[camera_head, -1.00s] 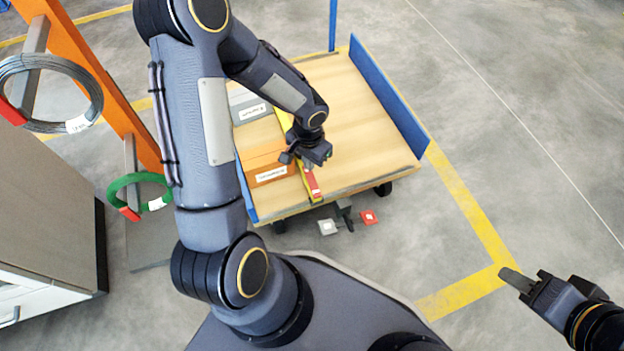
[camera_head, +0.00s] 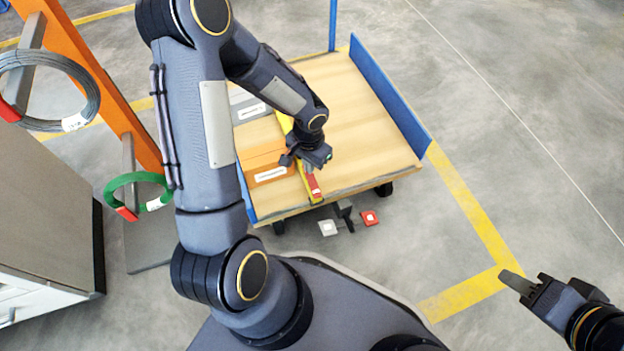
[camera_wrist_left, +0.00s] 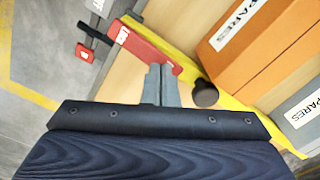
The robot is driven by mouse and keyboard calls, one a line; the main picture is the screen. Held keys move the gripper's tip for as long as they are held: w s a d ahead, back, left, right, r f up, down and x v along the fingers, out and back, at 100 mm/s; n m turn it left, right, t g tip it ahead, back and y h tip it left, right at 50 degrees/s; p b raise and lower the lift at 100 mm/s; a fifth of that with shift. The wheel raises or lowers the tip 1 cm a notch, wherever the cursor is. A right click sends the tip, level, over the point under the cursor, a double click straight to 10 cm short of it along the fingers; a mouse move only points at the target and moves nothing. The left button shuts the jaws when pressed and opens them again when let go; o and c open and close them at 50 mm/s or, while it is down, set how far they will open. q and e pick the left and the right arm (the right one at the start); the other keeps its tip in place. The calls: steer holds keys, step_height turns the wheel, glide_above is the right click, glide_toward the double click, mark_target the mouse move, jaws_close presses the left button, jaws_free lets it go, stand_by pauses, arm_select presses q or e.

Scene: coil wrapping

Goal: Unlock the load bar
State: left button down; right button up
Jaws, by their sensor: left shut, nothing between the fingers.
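The yellow load bar (camera_head: 284,121) lies across the wooden cart deck, beside the orange and grey boxes. Its red lever (camera_head: 314,186) is at the near end, by the cart's front edge. In the left wrist view the red lever (camera_wrist_left: 148,47) lies along the yellow bar (camera_wrist_left: 226,95), with a dark round knob (camera_wrist_left: 205,93) nearby. My left gripper (camera_head: 303,160) is over the bar. Its closed fingers (camera_wrist_left: 161,85) are empty and overlap the lever's edge; I cannot tell whether they touch. My right gripper (camera_head: 515,279) is off to the right, over bare floor, its jaw opening unclear.
The cart has a blue side panel (camera_head: 390,105) on the right. A grey pedal (camera_head: 327,228) and a red pedal (camera_head: 370,218) stick out in front. Wire coils (camera_head: 139,190) hang on an orange post (camera_head: 100,95) at left, near a cabinet (camera_head: 45,215). Floor at right is clear.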

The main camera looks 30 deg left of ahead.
arm_select(q)
steer(key=shift+f+b, duration=0.75)
steer(key=shift+f, duration=0.2)
steer(key=shift+r, duration=0.1)
steer(key=shift+r+p, duration=2.85)
steer(key=shift+r, duration=0.65)
